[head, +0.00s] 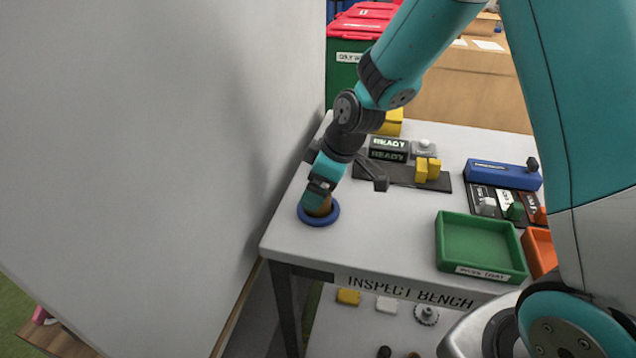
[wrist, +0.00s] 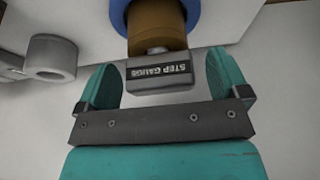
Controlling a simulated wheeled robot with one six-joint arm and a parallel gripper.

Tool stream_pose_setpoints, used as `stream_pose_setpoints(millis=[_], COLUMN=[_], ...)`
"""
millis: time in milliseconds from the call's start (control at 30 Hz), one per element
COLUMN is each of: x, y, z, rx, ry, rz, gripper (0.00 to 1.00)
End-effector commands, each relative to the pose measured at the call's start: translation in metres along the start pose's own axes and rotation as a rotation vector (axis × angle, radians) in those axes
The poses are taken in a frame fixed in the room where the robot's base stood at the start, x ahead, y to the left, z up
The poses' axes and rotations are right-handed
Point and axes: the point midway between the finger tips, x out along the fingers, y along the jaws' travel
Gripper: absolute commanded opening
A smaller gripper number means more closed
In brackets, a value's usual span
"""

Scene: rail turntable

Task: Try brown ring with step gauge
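The step gauge (wrist: 160,78) shows in the wrist view as a grey block with a "STEP GAUGE" label. The brown ring (wrist: 157,28) is at the gauge's far end, with a blue round piece (wrist: 190,12) beyond it. In the head view the brown ring (head: 319,207) sits within the blue piece (head: 318,220) at the bench's left side. My gripper (wrist: 165,85) has its teal fingers on both sides of the gauge block, with narrow gaps showing. It also shows low over the ring in the head view (head: 319,190). How deep the gauge sits in the ring is hidden.
The inspect bench (head: 375,232) has a wall close on its left. A green tray (head: 480,247) stands at front right, near an orange tray (head: 540,250). The bench middle is clear.

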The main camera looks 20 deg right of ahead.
Motion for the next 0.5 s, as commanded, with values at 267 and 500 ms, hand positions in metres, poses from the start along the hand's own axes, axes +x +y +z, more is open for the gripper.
stream_pose_setpoints(millis=[267,500], x=[-0.009,-0.059], y=[0.001,0.001], z=[0.0,-0.001], rx=[0.0,0.0], ry=[0.002,0.004], rz=[0.002,0.007], gripper=[0.93,0.93])
